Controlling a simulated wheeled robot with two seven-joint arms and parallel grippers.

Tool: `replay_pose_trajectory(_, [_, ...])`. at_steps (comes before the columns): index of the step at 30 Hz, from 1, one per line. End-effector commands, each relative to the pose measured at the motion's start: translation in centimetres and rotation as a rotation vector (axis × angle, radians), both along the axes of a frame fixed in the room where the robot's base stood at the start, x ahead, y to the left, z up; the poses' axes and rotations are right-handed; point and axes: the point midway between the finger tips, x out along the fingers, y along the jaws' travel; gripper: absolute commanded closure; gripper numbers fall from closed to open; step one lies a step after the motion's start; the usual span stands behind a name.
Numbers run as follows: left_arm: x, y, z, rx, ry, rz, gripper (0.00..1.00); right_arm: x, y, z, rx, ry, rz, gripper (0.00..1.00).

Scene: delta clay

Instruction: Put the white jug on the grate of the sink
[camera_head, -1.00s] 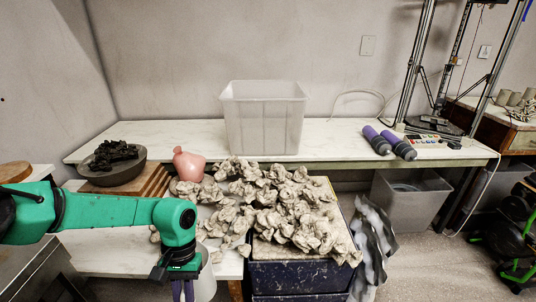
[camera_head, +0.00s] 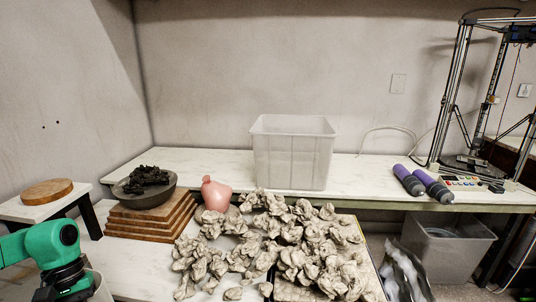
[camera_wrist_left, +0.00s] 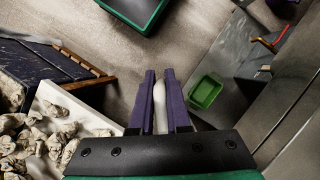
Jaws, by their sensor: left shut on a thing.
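My left gripper (camera_wrist_left: 160,76) is shut on the white jug (camera_wrist_left: 159,108); a narrow white strip of it shows between the purple fingers in the left wrist view. In the head view, a pale curved part of the jug (camera_head: 101,287) shows beside my green wrist at the lower left corner. The rest of the jug is hidden by the arm and the picture's edge. I cannot make out the sink or its grate for certain. My right gripper is not in view.
Crumpled clay lumps (camera_head: 300,235) cover the low table and a dark chest. A pink vase (camera_head: 215,195), a dark bowl (camera_head: 145,190) on stacked boards and a clear bin (camera_head: 292,155) stand behind. The left wrist view shows a green container (camera_wrist_left: 205,92) and open floor (camera_wrist_left: 120,65).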

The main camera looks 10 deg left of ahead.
Motion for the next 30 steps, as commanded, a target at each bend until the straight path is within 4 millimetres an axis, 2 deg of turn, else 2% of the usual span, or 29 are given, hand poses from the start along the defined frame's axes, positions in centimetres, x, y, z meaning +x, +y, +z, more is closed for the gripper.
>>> replay_pose_trajectory(3, [-0.8, -0.8, -1.4, -0.011, -0.010, 0.036, 1.00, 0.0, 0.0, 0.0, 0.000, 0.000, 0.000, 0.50])
replay_pose_trajectory(8, [-1.3, -1.4, -2.4, -0.002, -0.006, 0.044, 1.00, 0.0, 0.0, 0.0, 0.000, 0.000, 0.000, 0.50])
replay_pose_trajectory(11, [-1.5, -3.2, -3.7, -0.004, -0.008, 0.038, 1.00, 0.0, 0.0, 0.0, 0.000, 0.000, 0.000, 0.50])
replay_pose_trajectory(14, [-1.1, -6.4, -5.3, -0.007, -0.012, -0.002, 1.00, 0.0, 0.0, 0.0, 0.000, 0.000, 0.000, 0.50])
replay_pose_trajectory(16, [-0.5, -9.3, -6.2, -0.006, -0.014, -0.059, 1.00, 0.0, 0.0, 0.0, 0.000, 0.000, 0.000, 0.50])
replay_pose_trajectory(21, [1.2, -16.0, -6.8, 0.001, -0.013, -0.254, 1.00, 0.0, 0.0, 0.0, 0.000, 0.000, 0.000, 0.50])
replay_pose_trajectory(24, [2.1, -18.9, -6.5, 0.005, -0.010, -0.374, 1.00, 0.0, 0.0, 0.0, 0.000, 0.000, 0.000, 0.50])
replay_pose_trajectory(30, [3.6, -22.7, -5.3, 0.006, -0.007, -0.580, 1.00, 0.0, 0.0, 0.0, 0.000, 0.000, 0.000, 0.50])
